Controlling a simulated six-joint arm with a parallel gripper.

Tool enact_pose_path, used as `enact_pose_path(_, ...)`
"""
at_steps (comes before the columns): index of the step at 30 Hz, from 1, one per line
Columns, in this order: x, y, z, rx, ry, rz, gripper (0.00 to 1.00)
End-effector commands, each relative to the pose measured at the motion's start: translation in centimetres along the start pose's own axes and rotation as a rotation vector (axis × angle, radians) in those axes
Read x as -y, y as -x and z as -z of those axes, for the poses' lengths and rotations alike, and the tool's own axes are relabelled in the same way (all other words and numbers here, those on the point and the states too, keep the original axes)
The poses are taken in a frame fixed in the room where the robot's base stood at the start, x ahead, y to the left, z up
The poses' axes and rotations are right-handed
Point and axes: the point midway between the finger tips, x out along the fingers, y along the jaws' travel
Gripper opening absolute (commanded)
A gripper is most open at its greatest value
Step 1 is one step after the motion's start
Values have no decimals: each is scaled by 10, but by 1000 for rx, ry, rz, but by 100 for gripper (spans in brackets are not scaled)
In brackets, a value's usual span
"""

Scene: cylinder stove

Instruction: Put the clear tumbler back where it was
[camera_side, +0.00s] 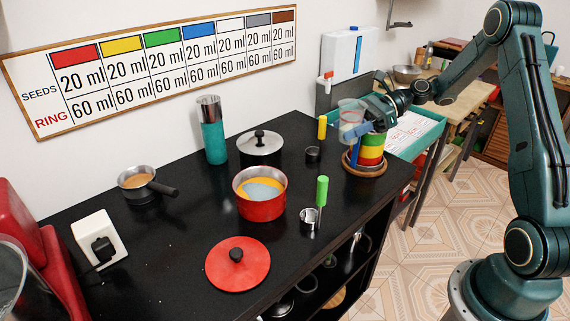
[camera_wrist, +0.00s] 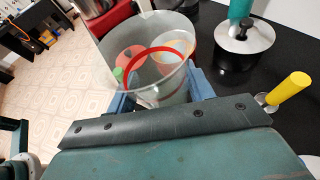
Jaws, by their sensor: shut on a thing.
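The clear tumbler (camera_side: 350,113) is held upright or nearly so at the counter's right end, close to a stack of coloured bands (camera_side: 371,148) on a round wooden base (camera_side: 364,171). My gripper (camera_side: 362,128) is shut on the tumbler, with its blue fingers on either side of the wall. In the wrist view the tumbler (camera_wrist: 112,52) fills the space between the fingers of my gripper (camera_wrist: 160,96). A red curve and a green shape show through its wall. I cannot tell whether the tumbler touches the stack.
A yellow-handled scoop (camera_side: 322,128) is left of the stack.

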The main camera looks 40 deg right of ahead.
Motion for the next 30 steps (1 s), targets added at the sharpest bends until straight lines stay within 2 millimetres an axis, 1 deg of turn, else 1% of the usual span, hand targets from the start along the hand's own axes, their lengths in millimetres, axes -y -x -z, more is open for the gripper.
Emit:
enact_pose_path(5, 2, -11, 25, 1, -5, -1, 25)
enact_pose_path(12, 4, -28, 67, 1, -4, -1, 25)
enact_pose_path(21, 8, -49, 117, 0, -3, 1, 25)
enact_pose_path(25, 9, -55, 132, 0, -1, 1, 25)
enact_pose_path(30, 10, -58, 140, 0, 1, 2, 25)
